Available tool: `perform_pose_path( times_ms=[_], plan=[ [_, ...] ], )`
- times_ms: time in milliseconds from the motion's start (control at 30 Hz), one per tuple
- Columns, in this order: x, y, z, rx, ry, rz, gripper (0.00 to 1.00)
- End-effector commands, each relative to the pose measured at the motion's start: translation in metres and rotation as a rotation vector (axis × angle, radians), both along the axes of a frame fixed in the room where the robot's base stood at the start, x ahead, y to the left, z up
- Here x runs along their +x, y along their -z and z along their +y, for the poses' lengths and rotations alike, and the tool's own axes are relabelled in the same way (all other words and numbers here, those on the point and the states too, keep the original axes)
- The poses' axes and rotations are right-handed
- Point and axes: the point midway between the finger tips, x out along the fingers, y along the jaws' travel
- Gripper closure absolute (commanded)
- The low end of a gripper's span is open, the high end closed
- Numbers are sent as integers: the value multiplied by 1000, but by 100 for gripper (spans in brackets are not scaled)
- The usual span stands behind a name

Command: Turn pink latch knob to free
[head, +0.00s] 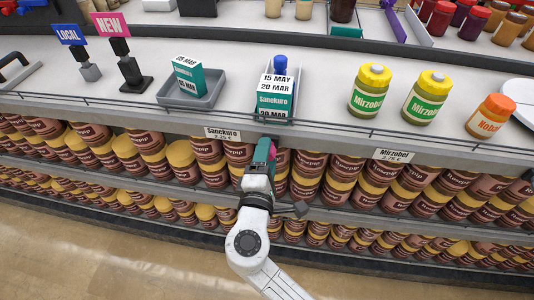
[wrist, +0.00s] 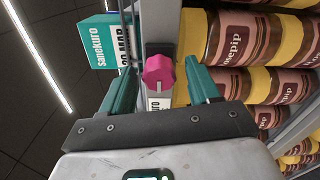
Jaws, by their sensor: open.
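The pink latch knob (wrist: 158,71) is faceted and sits on a dark plate at the shelf's front edge, near the middle of the wrist view. A small pale mark shows on its near side. In the head view only a sliver of pink (head: 273,149) shows beside my gripper (head: 262,152), which hides the rest. In the wrist view my gripper (wrist: 163,86) has its two teal fingers apart, one on each side of the knob, with nothing between them in their grip. I cannot tell whether the fingertips reach the knob's depth.
A teal Sanekuro box (head: 275,98) stands in a tray above the knob, with a blue-topped thing (head: 280,65) behind it. A thin rail (head: 330,125) runs along the shelf edge. Brown-and-yellow jars (head: 310,165) crowd the shelf below. Mirzobel jars (head: 370,90) stand to the right.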

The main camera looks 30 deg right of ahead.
Motion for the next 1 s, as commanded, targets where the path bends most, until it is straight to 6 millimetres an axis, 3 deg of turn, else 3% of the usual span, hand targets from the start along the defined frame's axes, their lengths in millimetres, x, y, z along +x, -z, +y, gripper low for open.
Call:
perform_pose_path(
  times_ms=[500,1000],
  plan=[
    [-71,1,53,0,-4,1,39],
    [-79,0,58,0,-2,0,39]
  ],
)
